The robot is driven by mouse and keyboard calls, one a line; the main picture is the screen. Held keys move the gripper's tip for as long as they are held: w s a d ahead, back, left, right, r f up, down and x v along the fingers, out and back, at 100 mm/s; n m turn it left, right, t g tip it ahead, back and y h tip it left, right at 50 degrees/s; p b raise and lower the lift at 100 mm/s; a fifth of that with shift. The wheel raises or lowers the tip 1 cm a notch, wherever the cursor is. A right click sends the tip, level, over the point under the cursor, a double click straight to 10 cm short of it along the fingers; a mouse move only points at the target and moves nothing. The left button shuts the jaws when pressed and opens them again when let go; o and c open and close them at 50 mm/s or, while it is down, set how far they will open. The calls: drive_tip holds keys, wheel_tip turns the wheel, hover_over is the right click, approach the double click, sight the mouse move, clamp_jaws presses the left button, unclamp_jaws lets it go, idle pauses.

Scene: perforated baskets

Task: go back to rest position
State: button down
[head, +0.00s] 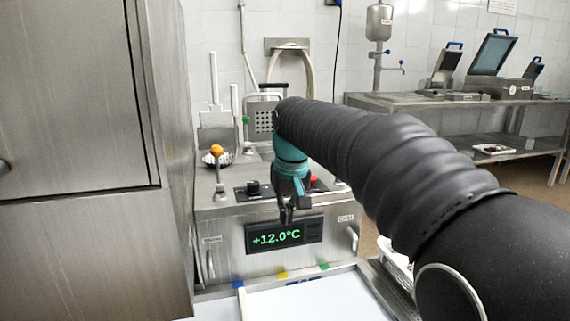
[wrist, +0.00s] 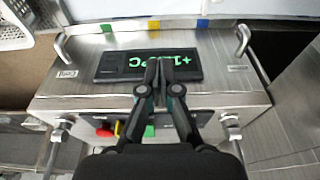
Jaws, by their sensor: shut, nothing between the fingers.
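My gripper (head: 287,214) hangs below my black-sleeved arm in the head view, in front of the steel fryer unit (head: 225,225). Its fingers point down and are shut with nothing between them. In the wrist view my gripper (wrist: 159,62) shows its two fingertips together over the display panel (wrist: 118,66). The fingers cover part of the display in the wrist view. I cannot tell how far they are from the panel.
A tall steel cabinet (head: 75,245) stands close on the left. A perforated basket (head: 264,121) and an orange ball-like item (head: 216,149) are at the back of the unit. A pale work surface (head: 310,299) lies in front. A steel table (head: 425,103) with appliances stands at back right.

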drive_tip(key=s+d+f+m+t, duration=0.1)
drive_tip(key=s+d+f, duration=0.2)
drive_tip(key=s, duration=0.6)
drive_tip(key=s+d+f+m+t, duration=0.1)
drive_tip(key=s+d+f, duration=0.3)
drive_tip(key=s+d, duration=0.3)
drive_tip(key=s+d+f+m+t, duration=0.1)
drive_tip(key=s+d+f, duration=0.2)
drive_tip(key=s, duration=0.8)
drive_tip(key=shift+d+f+h, duration=0.25)
drive_tip(key=shift+d+h, duration=0.15)
drive_tip(key=shift+d, duration=0.8)
drive_tip(key=shift+s, duration=0.1)
